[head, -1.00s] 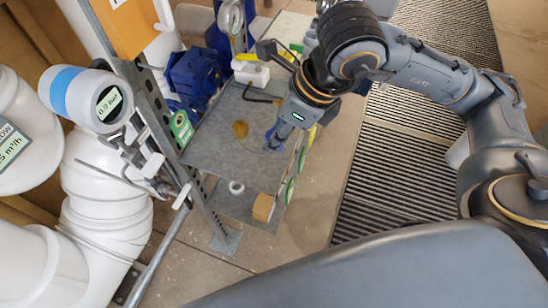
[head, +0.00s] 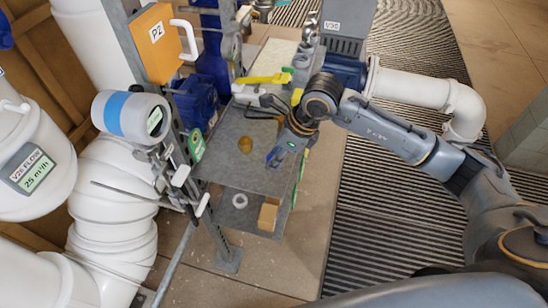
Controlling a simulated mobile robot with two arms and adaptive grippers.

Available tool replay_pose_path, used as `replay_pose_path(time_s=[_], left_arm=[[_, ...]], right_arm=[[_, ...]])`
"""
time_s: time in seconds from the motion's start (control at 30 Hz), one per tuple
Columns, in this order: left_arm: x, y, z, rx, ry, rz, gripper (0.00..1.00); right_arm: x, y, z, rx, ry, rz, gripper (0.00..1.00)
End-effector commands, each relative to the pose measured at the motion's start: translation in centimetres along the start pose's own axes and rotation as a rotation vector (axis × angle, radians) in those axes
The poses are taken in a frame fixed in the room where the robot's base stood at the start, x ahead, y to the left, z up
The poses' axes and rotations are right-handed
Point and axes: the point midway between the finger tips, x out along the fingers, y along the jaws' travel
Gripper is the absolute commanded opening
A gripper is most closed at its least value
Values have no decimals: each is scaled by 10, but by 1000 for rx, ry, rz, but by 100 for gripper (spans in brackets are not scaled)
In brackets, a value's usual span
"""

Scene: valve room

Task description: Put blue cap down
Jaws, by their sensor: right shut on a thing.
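A small blue thing, likely the blue cap (head: 274,158), shows at the fingertips of my right gripper (head: 277,154). My right gripper is shut on it at the right side of the grey shelf (head: 225,160). I cannot tell whether the cap touches the shelf surface. The gripper hides part of it. A round brass-coloured piece (head: 245,144) stands on the shelf to the left of the gripper. My left gripper is not in view.
On the lower shelf are a white ring (head: 240,201) and a cardboard box (head: 268,214). A yellow tool (head: 264,79) lies behind my gripper. A blue motor (head: 194,103) stands at the shelf's back left. The shelf front is clear.

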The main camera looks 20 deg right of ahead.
Motion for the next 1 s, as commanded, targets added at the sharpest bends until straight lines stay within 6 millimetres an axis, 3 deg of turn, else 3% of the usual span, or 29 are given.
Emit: replay_pose_path(time_s=[0.3, 0.5, 0.9, 0.93, 1.0], left_arm=[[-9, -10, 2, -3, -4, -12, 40], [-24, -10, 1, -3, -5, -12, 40], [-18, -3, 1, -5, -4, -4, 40], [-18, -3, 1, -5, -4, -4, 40], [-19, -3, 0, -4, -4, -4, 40]], right_arm=[[30, -20, 0, 2, 2, 0, 8], [52, -19, -10, 1, 1, 1, 8], [60, -19, -14, -1, 0, -2, 8], [60, -19, -13, -1, 0, -2, 33], [59, -19, -13, -1, 0, -2, 47]])
